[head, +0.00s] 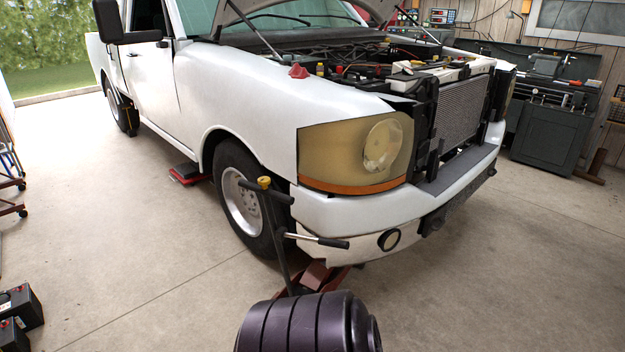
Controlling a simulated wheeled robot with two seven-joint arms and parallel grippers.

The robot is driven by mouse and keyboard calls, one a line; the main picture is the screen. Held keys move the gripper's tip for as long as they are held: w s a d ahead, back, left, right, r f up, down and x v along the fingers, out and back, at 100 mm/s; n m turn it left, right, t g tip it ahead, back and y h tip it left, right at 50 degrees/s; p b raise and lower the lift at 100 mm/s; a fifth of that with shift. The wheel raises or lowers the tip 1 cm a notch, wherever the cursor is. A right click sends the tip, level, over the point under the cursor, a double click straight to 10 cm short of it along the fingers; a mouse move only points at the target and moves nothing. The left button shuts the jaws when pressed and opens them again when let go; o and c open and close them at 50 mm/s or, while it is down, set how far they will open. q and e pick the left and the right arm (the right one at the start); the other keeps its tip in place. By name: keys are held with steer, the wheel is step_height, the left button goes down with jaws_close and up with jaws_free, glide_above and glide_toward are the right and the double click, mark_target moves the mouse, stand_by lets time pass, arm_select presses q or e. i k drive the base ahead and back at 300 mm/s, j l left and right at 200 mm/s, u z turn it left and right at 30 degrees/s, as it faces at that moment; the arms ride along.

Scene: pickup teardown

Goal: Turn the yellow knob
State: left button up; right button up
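A small yellow knob (264,182) sits at the top of a floor jack's upright handle (276,225), in front of the truck's front wheel. The handle has a black grip near the top and a bar with a black end sticking out to the right. The red jack (316,277) lies low under the front bumper, partly hidden by a dark ribbed shape at the bottom edge. Neither of my grippers is in view, so nothing of mine shows at the knob.
The white pickup truck (240,92) fills the middle, hood up, close behind the handle. Black batteries (22,305) stand at the lower left. A red jack (187,174) sits beside the truck. A green machine (545,130) stands at right. The concrete floor left of the handle is clear.

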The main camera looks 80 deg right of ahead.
mark_target(263, 181)
steer(key=z, duration=2.8)
